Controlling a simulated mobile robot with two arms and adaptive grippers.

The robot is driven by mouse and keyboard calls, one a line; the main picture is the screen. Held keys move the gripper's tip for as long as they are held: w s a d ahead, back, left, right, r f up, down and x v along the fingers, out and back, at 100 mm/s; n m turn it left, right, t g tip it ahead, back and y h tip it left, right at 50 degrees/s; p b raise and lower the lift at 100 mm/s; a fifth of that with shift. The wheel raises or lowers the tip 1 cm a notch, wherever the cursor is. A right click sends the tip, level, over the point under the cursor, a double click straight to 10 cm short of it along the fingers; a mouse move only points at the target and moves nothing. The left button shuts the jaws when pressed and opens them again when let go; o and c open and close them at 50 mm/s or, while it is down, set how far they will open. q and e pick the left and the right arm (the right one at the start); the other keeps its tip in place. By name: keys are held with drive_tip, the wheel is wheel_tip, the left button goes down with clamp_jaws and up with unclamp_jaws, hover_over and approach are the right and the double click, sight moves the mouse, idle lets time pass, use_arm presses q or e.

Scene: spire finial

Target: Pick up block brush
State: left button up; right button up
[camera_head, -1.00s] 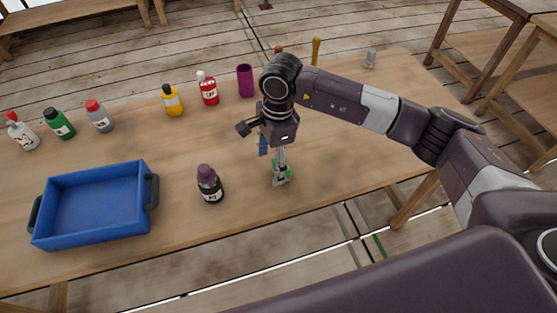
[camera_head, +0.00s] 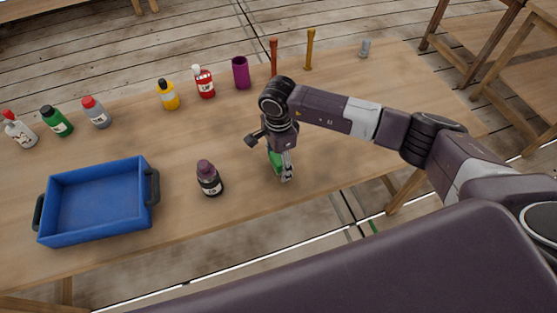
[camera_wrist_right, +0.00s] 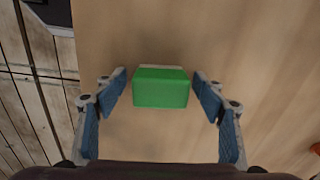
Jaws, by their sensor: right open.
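The block brush (camera_wrist_right: 160,88) is a green block with a pale strip along its far edge, lying on the wooden table. In the right wrist view it sits between the two blue-padded fingers of my right gripper (camera_wrist_right: 160,93), with a gap on each side. The fingers are open and do not touch it. In the head view my right gripper (camera_head: 283,172) points down at the table, and the green brush (camera_head: 274,158) is partly hidden behind its fingers. My left gripper is not in view.
A dark bottle with a purple cap (camera_head: 209,178) stands left of my right gripper. A blue tray (camera_head: 152,205) is farther left. Several bottles and a purple cup (camera_head: 240,73) line the back.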

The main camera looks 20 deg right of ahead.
sight(279, 157)
drive_tip(key=c, duration=1.3)
drive_tip(key=shift+o, duration=0.2)
drive_tip(key=shift+w+r, duration=0.1)
drive_tip(key=shift+r, duration=0.6)
wheel_tip(279, 157, up, 19)
drive_tip(key=b, duration=0.4)
drive_tip(key=shift+f+b, duration=0.15)
drive_tip(key=shift+b, duration=0.2)
